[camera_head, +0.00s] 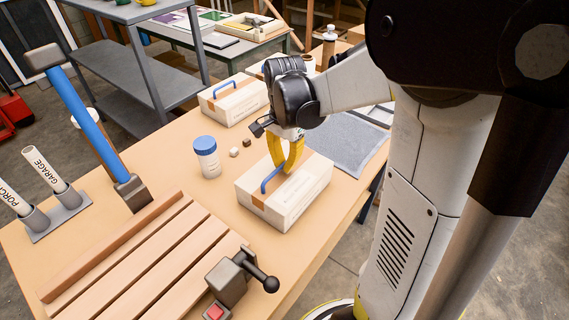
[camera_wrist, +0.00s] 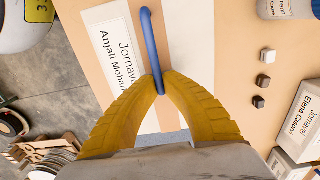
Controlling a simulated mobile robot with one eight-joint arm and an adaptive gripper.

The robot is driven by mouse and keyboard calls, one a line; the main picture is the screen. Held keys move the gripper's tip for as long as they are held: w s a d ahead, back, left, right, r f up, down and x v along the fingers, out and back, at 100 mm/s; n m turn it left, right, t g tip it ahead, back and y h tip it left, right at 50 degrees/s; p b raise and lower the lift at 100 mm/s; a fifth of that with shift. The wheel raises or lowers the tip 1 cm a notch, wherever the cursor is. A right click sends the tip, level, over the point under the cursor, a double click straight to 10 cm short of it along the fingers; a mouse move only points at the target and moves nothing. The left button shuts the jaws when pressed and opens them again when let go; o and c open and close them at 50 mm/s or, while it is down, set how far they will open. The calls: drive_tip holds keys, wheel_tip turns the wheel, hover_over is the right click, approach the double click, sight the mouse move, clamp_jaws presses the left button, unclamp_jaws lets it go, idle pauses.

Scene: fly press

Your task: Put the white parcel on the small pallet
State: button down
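The white parcel (camera_head: 288,199) has a tan band and a blue handle (camera_head: 270,179). The small pallet (camera_head: 165,262) of wooden slats lies at the front left, bare on top, apart from the parcel.
A grey clamp-like device (camera_head: 229,283) with a black knob stands at the pallet's front right. A blue-lidded jar (camera_head: 206,157) and small cubes (camera_head: 234,152) stand behind the parcel. Another handled parcel (camera_head: 234,101) is farther back.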

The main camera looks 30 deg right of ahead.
drive_tip(key=c, duration=1.6)
unclamp_jaws()
wheel_tip(320, 180, up, 12)
drive_tip(key=p, duration=0.5)
drive_tip(key=s+a+n+t, duration=0.2)
drive_tip(key=s+a+n, duration=0.1)
drive_tip(key=n, duration=0.1)
drive_tip(key=s+a+n+t, duration=0.3)
drive_tip(key=a+n, duration=0.1)
drive_tip(key=n, duration=0.1)
drive_tip(key=s+a+r+n+t, duration=0.1)
drive_tip(key=s+a+n+t, duration=0.1)
drive_tip(key=s+a+n, duration=0.2)
drive_tip(key=shift+s+a+n, duration=0.1)
drive_tip(key=shift+a+n, duration=0.1)
drive_tip(key=shift+n, duration=0.3)
